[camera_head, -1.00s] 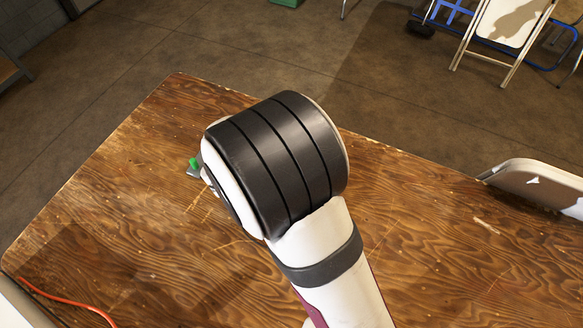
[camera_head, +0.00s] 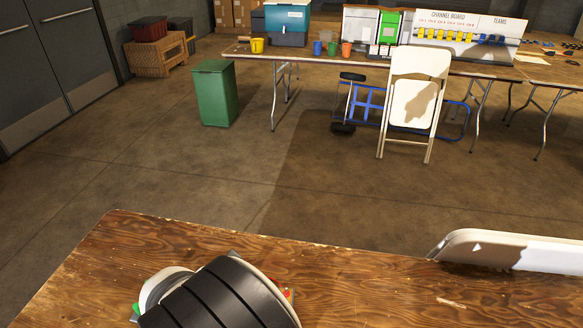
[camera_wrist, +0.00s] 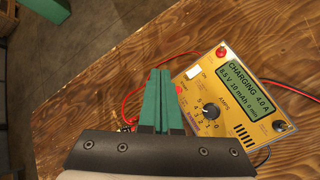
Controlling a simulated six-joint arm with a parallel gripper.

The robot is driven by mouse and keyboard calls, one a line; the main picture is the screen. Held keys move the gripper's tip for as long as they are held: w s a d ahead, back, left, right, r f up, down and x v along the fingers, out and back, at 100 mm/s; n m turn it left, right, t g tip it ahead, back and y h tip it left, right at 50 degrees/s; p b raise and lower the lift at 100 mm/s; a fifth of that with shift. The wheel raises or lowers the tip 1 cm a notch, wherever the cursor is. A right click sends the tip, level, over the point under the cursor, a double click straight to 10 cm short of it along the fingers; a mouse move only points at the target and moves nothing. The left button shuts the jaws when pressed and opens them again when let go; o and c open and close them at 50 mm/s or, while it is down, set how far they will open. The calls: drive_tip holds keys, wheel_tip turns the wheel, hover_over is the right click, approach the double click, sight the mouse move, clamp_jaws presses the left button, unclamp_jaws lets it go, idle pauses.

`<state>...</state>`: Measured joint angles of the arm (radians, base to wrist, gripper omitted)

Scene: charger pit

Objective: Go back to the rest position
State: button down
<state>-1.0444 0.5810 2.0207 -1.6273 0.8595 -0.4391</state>
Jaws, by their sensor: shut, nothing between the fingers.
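My gripper (camera_wrist: 157,100) shows in the wrist view with its two green fingers closed side by side and nothing between them. It is over the wooden table (camera_wrist: 75,100), beside a yellow charger (camera_wrist: 235,100). In the head view my arm's dark, ribbed joint covers the near part of the wooden table (camera_head: 100,265), and my gripper's fingers are hidden there.
Red wires (camera_wrist: 135,95) run by the charger. A white folding chair back (camera_head: 510,250) stands at the table's far right edge. Farther off are a green bin (camera_head: 214,95), another white chair (camera_head: 413,105) and a long table with cups and boards. The floor (camera_head: 200,190) between is clear.

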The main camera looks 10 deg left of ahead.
drive_tip(key=s+d+r+m+g+h, duration=0.2)
drive_tip(key=d+r+m+g, duration=0.15)
drive_tip(key=d+m, duration=0.6)
drive_tip(key=s+d+r+m+g+h, duration=0.15)
drive_tip(key=d+r+m, duration=0.35)
drive_tip(key=d, duration=0.8)
drive_tip(key=s+d+r+m+g+y, duration=0.15)
drive_tip(key=s+d+m+g, duration=0.4)
drive_tip(key=s+m, duration=0.7)
drive_tip(key=s+m+y, duration=0.1)
drive_tip(key=m, duration=0.1)
drive_tip(key=s+a+m+y, duration=0.1)
drive_tip(key=s+m+y, duration=0.1)
drive_tip(key=s+a+m+t+y, duration=0.1)
drive_tip(key=s+m+y, duration=0.1)
drive_tip(key=shift+s+a+r+m, duration=0.2)
drive_tip(key=shift+m, duration=0.2)
